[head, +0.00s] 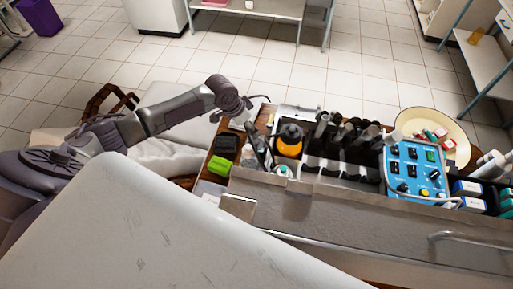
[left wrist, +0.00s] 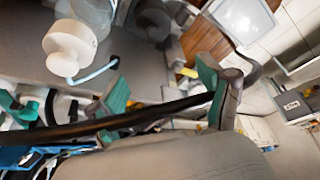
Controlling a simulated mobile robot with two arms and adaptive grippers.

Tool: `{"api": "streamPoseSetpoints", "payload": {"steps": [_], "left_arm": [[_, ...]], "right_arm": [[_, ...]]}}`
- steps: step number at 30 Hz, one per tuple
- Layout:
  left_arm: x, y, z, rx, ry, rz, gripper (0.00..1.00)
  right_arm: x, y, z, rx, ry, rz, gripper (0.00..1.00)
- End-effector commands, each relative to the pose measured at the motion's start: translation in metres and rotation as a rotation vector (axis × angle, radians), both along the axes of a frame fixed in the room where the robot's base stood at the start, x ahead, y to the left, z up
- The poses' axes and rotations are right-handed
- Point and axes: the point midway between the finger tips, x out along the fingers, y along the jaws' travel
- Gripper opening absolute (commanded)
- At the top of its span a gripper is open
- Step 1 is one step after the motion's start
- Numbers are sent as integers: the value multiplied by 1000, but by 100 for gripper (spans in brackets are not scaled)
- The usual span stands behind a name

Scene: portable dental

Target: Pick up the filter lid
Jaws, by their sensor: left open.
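I cannot clearly pick out the filter lid. A round white cap on a clear container (left wrist: 95,12) shows at upper left in the left wrist view; the white cap (left wrist: 70,48) has a pale tube at its side. I cannot tell if this cap is the lid. In the head view, a small white jar (head: 283,172) stands below the orange-and-black bottle (head: 290,139). My left gripper (head: 258,148) hangs over the left end of the unit, left of that bottle. Its green-padded fingers (left wrist: 165,92) are apart with a dark hose or cable crossing the view near them. My right gripper is not in view.
A green box (head: 219,165) and a black box (head: 226,145) sit at the unit's left end. Right of the bottle are a row of dark handpieces (head: 350,130), a blue control panel (head: 414,168) and a cream round tray (head: 410,118). Tiled floor lies behind.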

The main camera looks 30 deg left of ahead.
Motion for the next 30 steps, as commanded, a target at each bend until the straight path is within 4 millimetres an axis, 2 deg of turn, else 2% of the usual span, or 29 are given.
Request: {"api": "streamPoseSetpoints", "payload": {"steps": [6,15,19,30], "left_arm": [[0,0,-33,0,0,0,79],[0,0,-73,0,0,0,79],[1,0,-79,0,0,0,79],[13,-11,-109,-1,3,1,79]], "right_arm": [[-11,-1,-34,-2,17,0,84],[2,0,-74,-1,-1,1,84],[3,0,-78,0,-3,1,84],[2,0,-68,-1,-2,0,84]]}}
